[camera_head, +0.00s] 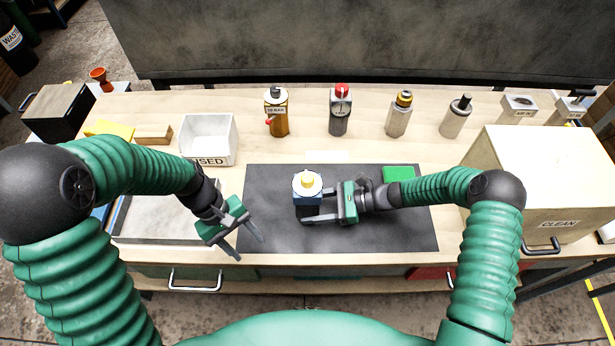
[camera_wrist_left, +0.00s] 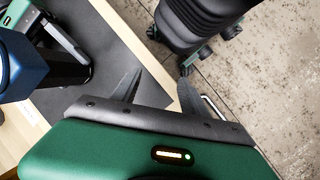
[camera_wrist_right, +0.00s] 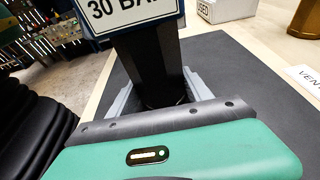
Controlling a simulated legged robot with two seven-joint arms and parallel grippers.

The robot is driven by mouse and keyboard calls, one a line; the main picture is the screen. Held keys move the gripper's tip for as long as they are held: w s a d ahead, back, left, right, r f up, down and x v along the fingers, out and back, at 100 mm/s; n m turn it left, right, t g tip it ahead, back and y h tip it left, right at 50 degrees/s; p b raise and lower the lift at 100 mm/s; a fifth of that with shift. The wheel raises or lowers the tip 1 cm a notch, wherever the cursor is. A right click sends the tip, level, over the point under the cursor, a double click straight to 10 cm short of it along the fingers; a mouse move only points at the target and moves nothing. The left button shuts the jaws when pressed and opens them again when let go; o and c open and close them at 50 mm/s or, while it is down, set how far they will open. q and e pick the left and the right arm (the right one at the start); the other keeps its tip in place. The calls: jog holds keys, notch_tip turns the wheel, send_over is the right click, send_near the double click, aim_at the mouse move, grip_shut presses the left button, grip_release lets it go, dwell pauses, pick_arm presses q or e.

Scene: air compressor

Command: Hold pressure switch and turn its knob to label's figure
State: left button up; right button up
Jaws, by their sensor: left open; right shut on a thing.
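The pressure switch (camera_head: 301,198) has a blue body, a white round dial and a yellow knob (camera_head: 308,181) on top. It is upright over the dark mat. My right gripper (camera_head: 306,207) is shut on it from the right. In the right wrist view its fingers flank a dark post under a white label (camera_wrist_right: 128,12) reading "30 BA", the rest cut off. My left gripper (camera_head: 252,249) is open and empty, over the mat's front left edge, apart from the switch. The left wrist view shows a blue body (camera_wrist_left: 35,72), seemingly the switch, at the left edge.
The dark mat (camera_head: 400,235) lies mid-bench. A white bin (camera_head: 208,158) marked "USED" is at left. A large box (camera_head: 545,185) marked "CLEAN" is at right. A green block (camera_head: 398,174) lies behind my right gripper.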

pick_arm(q)
jog(key=w+d+n+g+h, duration=0.1)
jog(key=w+d+n+h, duration=0.3)
jog(key=d+n+h, duration=0.15)
jog(key=n+t+h, duration=0.3)
jog(key=n+h, duration=0.3)
jog(key=h, duration=0.3)
send_near(306, 177)
jog(key=shift+m, duration=0.25)
jog(key=d, duration=1)
jog(key=shift+f, duration=0.35)
jog(key=shift+c, duration=0.3)
grip_shut()
